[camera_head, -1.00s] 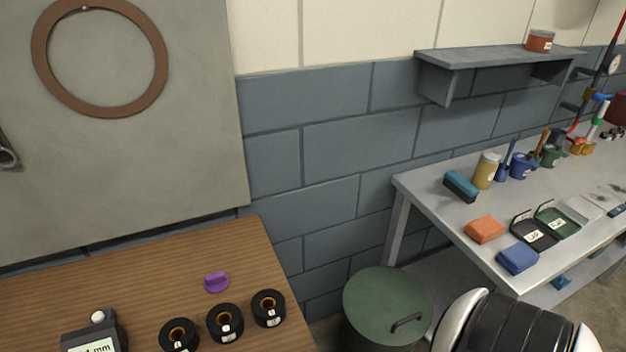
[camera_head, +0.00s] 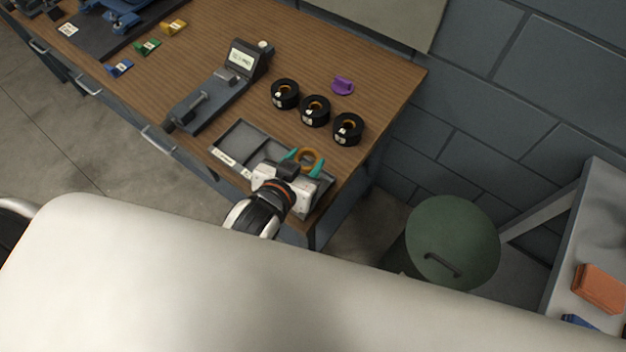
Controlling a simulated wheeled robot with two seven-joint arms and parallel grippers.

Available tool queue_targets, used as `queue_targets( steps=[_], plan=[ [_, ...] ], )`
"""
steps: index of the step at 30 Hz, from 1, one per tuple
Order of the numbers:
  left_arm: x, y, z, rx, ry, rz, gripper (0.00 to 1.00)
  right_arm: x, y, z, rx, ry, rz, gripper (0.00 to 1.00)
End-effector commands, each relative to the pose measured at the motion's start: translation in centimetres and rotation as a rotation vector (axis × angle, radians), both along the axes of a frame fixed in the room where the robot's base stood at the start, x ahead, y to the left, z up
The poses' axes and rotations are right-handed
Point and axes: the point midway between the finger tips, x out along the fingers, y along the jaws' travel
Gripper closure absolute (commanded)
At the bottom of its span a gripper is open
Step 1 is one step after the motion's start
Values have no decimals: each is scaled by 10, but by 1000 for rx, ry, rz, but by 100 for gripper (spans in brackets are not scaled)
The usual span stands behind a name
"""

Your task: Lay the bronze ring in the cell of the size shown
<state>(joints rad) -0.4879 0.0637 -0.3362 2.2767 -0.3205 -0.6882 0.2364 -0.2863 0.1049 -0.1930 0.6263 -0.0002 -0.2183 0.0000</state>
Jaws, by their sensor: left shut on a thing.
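My left gripper (camera_head: 304,165) has teal fingertips and is shut on the bronze ring (camera_head: 307,156). It holds the ring over or just beyond the right part of a grey tray with cells (camera_head: 228,137). I cannot tell how high the ring is. The left cell of the tray looks empty; my gripper hides much of the rest. Labels on the tray's front edge are too small to read. A dark measuring device with a display (camera_head: 243,57) stands behind the tray; its reading is not legible. My right gripper is not in view.
Three black round holders with orange centres (camera_head: 315,110) stand in a row behind the tray, near a purple piece (camera_head: 343,86). Yellow, green and blue pieces (camera_head: 146,47) lie at the far left. A green lidded bin (camera_head: 440,242) stands right of the wooden table (camera_head: 387,92).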

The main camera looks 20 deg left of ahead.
Motion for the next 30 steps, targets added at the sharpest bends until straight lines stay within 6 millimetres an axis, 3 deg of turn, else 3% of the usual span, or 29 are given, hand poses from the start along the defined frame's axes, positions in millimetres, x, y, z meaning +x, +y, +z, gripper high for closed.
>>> queue_targets(
  steps=[4,9,18,30],
  plan=[
    [-3,-1,-29,2,4,-4,81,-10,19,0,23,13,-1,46],
    [-2,-1,-52,-1,0,-3,81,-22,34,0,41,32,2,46],
    [-2,-1,-89,0,1,-3,81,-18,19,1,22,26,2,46],
    [-2,-1,-98,-1,-2,-4,81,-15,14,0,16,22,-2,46]
  ],
)
